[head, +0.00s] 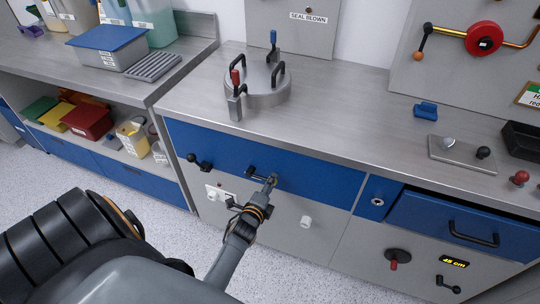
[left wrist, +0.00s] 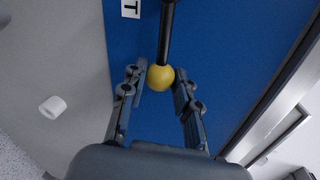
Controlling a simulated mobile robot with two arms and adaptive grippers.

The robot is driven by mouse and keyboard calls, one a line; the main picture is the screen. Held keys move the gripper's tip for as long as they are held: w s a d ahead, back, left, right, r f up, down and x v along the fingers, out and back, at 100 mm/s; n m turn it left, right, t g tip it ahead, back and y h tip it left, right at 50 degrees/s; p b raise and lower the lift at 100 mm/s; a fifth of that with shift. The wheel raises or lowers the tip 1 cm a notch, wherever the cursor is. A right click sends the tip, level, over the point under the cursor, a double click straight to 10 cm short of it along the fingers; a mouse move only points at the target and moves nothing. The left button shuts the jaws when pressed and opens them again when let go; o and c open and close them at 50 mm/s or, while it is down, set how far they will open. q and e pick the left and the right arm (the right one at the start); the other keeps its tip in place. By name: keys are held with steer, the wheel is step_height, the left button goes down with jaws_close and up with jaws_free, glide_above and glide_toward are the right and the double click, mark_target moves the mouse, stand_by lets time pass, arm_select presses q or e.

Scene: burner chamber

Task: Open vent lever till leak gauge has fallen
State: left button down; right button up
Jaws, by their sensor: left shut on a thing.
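A black lever (head: 256,172) is mounted on the blue front panel below the counter. In the left wrist view its black rod (left wrist: 167,35) ends in a yellow ball knob (left wrist: 160,77). The gripper hides the knob in the head view. I cannot pick out a leak gauge. My right gripper is out of view.
A second black lever (head: 197,162) is on the same panel to the left. A white knob (head: 306,222) is below right. A lidded steel vessel (head: 258,84) stands on the counter.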

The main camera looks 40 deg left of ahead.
arm_select(q)
steer(key=shift+d+f, duration=0.1)
steer(key=shift+f, duration=0.1)
stand_by(0.3)
steer(key=c, duration=1)
jaws_free()
steer(key=v, duration=0.7)
steer(key=shift+s, duration=0.25)
steer(key=shift+r, duration=0.1)
steer(key=s+d+f+n+g+h, duration=0.25)
steer(key=s+d+f, duration=0.25)
steer(key=f, duration=0.6)
steer(key=s+d+f+n+g+h, duration=0.1)
steer(key=s+d+f+n+g, duration=0.35)
steer(key=f, duration=0.55)
steer(key=s+f+n+g, duration=0.3)
steer(key=s+f, duration=0.4)
steer(key=s, duration=0.7)
steer(key=s+d+f+n+g, duration=0.1)
steer(key=s+f+n+g, duration=0.3)
steer(key=s, duration=1)
step_height(320, 180, down, 3)
steer(key=shift+d+f+n+h, duration=0.2)
steer(key=shift+n+h, duration=0.1)
steer(key=shift+h, duration=0.15)
